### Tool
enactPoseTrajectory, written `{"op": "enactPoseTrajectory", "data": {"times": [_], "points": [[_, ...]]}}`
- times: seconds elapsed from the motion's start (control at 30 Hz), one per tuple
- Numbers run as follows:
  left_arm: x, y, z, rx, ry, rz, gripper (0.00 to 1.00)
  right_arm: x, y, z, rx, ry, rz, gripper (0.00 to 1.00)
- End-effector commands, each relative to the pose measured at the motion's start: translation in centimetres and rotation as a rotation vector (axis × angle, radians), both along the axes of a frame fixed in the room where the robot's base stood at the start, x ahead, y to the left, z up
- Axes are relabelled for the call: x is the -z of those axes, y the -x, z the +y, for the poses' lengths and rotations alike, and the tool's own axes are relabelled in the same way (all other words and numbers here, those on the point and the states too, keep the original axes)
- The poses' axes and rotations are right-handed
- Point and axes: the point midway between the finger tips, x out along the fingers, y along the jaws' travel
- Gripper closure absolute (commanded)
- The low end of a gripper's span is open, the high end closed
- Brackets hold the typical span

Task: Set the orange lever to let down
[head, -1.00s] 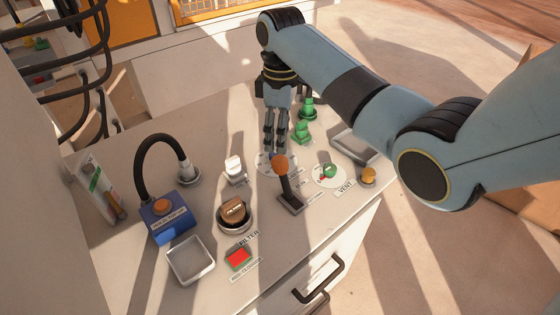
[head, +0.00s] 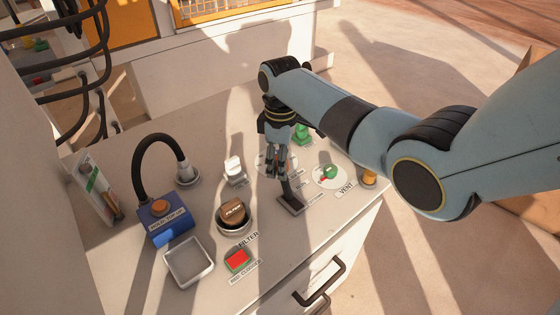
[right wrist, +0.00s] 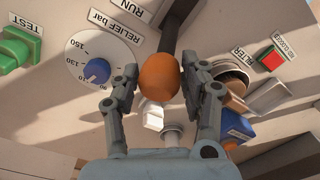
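The orange lever stands on a dark base plate (head: 292,204) on the bench, its dark shaft (head: 287,187) rising toward my gripper. Its round orange knob (right wrist: 160,77) shows in the right wrist view, and in the head view my gripper hides it. My right gripper (head: 277,172) is over the lever. In the right wrist view its fingers (right wrist: 160,80) are open on both sides of the knob, with small gaps visible. A RUN label (right wrist: 132,8) lies by the lever shaft. I cannot read a let-down label. My left gripper is not in view.
Near the lever are a relief dial with a blue knob (right wrist: 97,71), a green and red vent control (head: 330,172), a brown round knob (head: 233,210) and a red button (head: 237,260). A blue box (head: 167,220) with a black hose and a grey tray (head: 189,262) stand left.

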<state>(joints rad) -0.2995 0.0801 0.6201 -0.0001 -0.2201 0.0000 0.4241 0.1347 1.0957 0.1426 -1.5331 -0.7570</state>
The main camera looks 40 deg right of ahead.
Motion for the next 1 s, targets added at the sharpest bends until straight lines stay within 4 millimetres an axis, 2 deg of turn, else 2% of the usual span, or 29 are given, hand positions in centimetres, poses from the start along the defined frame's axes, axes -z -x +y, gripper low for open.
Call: {"op": "enactPoseTrajectory", "data": {"times": [0.07, 0.3, 0.67, 0.87, 1.0], "points": [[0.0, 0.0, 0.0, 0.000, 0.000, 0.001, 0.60, 0.0, 0.0, 0.0, 0.000, 0.000, 0.000, 0.68], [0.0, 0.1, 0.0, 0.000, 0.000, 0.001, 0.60, 0.0, 0.0, 0.0, 0.000, 0.000, 0.000, 1.00], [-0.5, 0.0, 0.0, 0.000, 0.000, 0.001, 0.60, -0.2, 0.2, 0.0, 0.000, -0.001, -0.011, 1.00], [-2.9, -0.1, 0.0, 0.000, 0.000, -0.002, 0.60, -0.9, 1.3, -0.1, 0.001, -0.007, -0.080, 1.00], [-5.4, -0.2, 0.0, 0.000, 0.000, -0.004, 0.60, -1.4, 2.7, -0.2, 0.001, -0.013, -0.172, 1.00]]}}
